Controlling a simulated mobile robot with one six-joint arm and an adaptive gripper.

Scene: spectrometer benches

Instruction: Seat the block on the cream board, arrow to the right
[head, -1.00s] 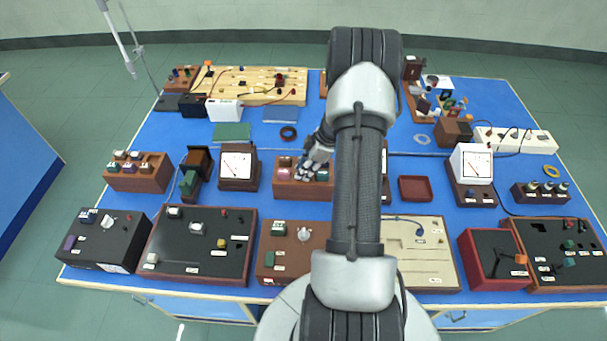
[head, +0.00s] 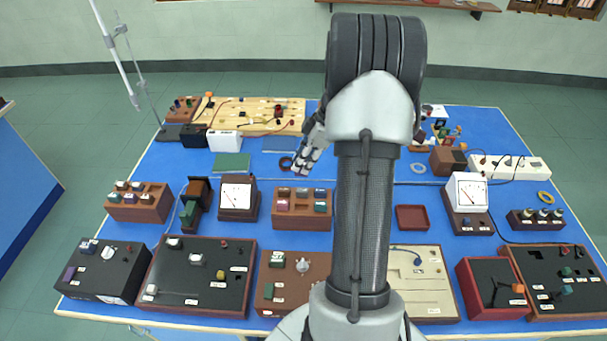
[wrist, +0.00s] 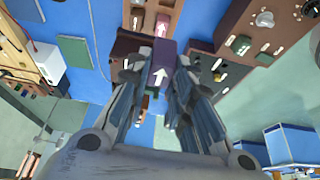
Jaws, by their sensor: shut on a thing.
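My gripper (wrist: 160,88) is shut on a dark purple block (wrist: 161,66) with a white arrow on its face. In the wrist view the arrow points up, away from my wrist. In the head view my gripper (head: 301,168) is above the table behind the brown block rack (head: 301,222); the held block cannot be made out there. The rack holds several coloured blocks, among them a pink one (wrist: 162,27) with an arrow. The cream board (head: 432,298) lies at the front, right of my arm, which covers its left part.
A brown board (head: 290,292) lies left of the cream board, a red-framed black box (head: 492,285) to its right. A small red tray (head: 411,218) and a white-faced meter (head: 468,192) stand behind it. Blue table shows between the rows.

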